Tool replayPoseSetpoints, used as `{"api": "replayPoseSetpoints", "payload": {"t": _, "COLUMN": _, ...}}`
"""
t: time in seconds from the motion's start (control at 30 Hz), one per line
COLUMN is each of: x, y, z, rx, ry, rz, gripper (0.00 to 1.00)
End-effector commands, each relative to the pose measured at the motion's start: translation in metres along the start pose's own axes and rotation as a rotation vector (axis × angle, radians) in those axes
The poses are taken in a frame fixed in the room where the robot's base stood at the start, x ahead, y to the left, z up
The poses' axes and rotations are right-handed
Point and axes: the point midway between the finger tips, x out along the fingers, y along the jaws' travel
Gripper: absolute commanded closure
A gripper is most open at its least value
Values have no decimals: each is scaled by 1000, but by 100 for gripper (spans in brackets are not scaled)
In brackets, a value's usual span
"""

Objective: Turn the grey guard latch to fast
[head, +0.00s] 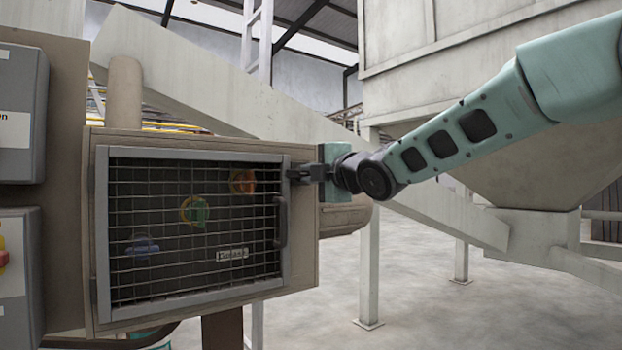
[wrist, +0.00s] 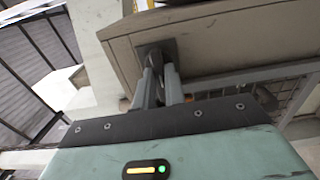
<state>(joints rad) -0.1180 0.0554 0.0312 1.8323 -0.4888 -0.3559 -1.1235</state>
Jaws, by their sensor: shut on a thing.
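The mesh guard door (head: 190,293) is closed flat on its brown box, with a grey frame and a dark handle (head: 280,222) at its right side. The guard latch (wrist: 155,52) sits on a dark plate on the box edge in the wrist view. My gripper (head: 301,174) reaches in from the right at the door's upper right corner. It is shut on the latch, with its two grey fingers (wrist: 160,84) on either side in the wrist view. The fingers hide most of the latch, so I cannot tell its turn position.
Behind the mesh are orange, green and blue round parts and a small label (head: 232,254). Grey control boxes (head: 22,115) stand at the left. A large pale hopper (head: 480,150) and sloping chute (head: 190,75) stand behind. The floor at right is mostly clear.

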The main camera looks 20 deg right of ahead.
Motion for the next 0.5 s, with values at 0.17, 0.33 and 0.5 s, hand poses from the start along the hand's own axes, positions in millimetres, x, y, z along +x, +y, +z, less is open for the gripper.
{"api": "replayPoseSetpoints", "payload": {"t": 0.17, "x": 0, "y": -1, "z": 0, "rx": -4, "ry": 1, "rz": -3, "gripper": 100}}
{"api": "replayPoseSetpoints", "payload": {"t": 0.33, "x": 0, "y": -1, "z": 0, "rx": -4, "ry": 1, "rz": -3, "gripper": 77}}
{"api": "replayPoseSetpoints", "payload": {"t": 0.5, "x": 0, "y": -1, "z": 0, "rx": -3, "ry": 1, "rz": -2, "gripper": 66}}
